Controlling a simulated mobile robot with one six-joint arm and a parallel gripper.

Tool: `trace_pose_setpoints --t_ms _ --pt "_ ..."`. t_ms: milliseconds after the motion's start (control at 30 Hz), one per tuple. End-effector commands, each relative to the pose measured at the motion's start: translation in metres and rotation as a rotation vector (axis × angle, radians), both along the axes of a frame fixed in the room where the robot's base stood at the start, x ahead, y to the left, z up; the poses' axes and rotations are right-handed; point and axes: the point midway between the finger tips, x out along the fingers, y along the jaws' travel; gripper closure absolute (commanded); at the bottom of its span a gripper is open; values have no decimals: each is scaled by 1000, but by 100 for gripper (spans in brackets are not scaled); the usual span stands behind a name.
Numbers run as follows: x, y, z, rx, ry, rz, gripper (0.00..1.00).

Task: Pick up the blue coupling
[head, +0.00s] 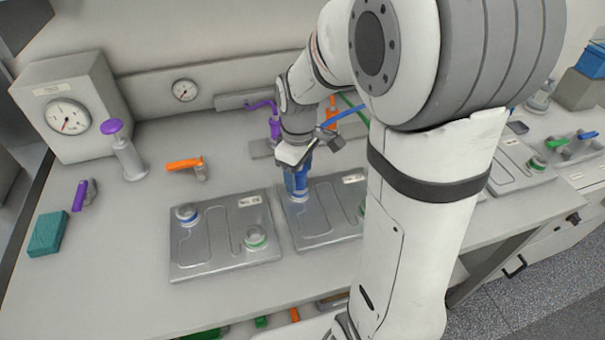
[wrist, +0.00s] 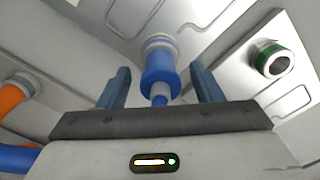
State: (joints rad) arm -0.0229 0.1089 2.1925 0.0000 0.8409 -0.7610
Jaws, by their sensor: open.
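The blue coupling (wrist: 158,68) stands on a pale round port of a metal plate (wrist: 205,20) in the wrist view. My gripper (wrist: 161,72) is open, with one finger on each side of the coupling and a visible gap to each. Nothing is held. In the head view my gripper (head: 296,172) points down over the left port of the middle plate (head: 325,222). The coupling there is hard to tell apart from my blue fingers.
A green-ringed port (wrist: 272,60) is on the right in the wrist view. An orange-ended part (wrist: 15,95) lies left. In the head view, another plate (head: 220,258) lies left, with an orange-handled valve (head: 185,164) and purple-topped pump (head: 122,150) behind.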

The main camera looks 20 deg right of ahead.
Motion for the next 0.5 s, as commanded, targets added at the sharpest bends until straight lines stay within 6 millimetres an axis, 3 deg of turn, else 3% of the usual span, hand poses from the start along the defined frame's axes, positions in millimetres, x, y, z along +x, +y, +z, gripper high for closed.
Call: trace_pose_setpoints --t_ms 267,500 --pt "0 0 -4 -1 -1 0 40" --pt "0 0 -4 0 -1 1 60"
